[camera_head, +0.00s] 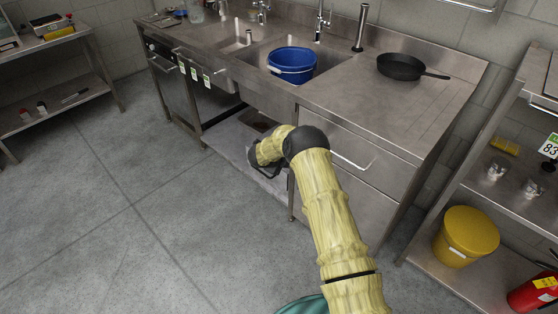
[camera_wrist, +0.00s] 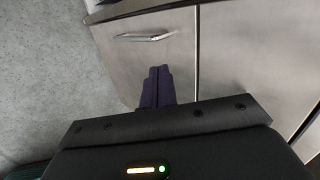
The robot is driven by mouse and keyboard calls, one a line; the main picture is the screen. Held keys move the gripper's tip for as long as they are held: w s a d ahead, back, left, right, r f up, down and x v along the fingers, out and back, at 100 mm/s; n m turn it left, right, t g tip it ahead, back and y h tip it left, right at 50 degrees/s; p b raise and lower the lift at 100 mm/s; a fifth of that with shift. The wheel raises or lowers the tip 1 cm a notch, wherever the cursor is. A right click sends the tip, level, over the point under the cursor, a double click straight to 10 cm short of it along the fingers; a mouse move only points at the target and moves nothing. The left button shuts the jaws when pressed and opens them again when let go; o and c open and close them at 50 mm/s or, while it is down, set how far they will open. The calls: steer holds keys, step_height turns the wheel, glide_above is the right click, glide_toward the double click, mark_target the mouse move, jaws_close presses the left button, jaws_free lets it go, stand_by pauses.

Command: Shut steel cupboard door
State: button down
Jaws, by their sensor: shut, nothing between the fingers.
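The steel sink unit (camera_head: 385,190) has a handled front panel below its worktop on the right, seen in the head view. The wrist view shows a brushed steel panel (camera_wrist: 160,60) with a bar handle (camera_wrist: 145,37); a dark seam divides it from another steel panel (camera_wrist: 255,60). I cannot tell which panel is the cupboard door or how far it stands open. My gripper's fingers (camera_wrist: 158,86) are together and empty, in front of the handled panel; contact is unclear. In the head view my gripper (camera_head: 265,168) is low at the unit's open bay, partly hidden by my wrist.
A blue bucket (camera_head: 291,65) stands in the sink and a black pan (camera_head: 403,67) on the worktop. A rack (camera_head: 480,280) with a yellow bucket (camera_head: 466,236) is at right. A low shelf table (camera_head: 58,108) is at left. The floor (camera_head: 120,215) between is clear.

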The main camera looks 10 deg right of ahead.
steer(key=s+a+r+n+t+y, duration=0.2)
steer(key=s+a+r+n+y, duration=0.15)
steer(key=r+n, duration=0.5)
steer(key=s+a+r+n+t+y, duration=0.1)
steer(key=s+a+r+n+y, duration=0.3)
steer(key=r, duration=0.7)
steer(key=s+d+r+n+g, duration=0.1)
steer(key=s+d+n+g, duration=0.3)
steer(key=s, duration=0.7)
steer(key=s+d+r+n+g, duration=0.1)
steer(key=s+n, duration=0.5)
steer(key=s, duration=0.5)
steer(key=s+d+r+n+g, duration=0.1)
steer(key=s+d+n+g, duration=0.2)
steer(key=s, duration=0.8)
step_height(320, 180, up, 13)
steer(key=n+t+p, duration=0.1)
steer(key=p, duration=1.1)
steer(key=shift+s+f+n+h, duration=0.15)
steer(key=shift+s+n+h, duration=0.05)
steer(key=shift+n+h, duration=0.15)
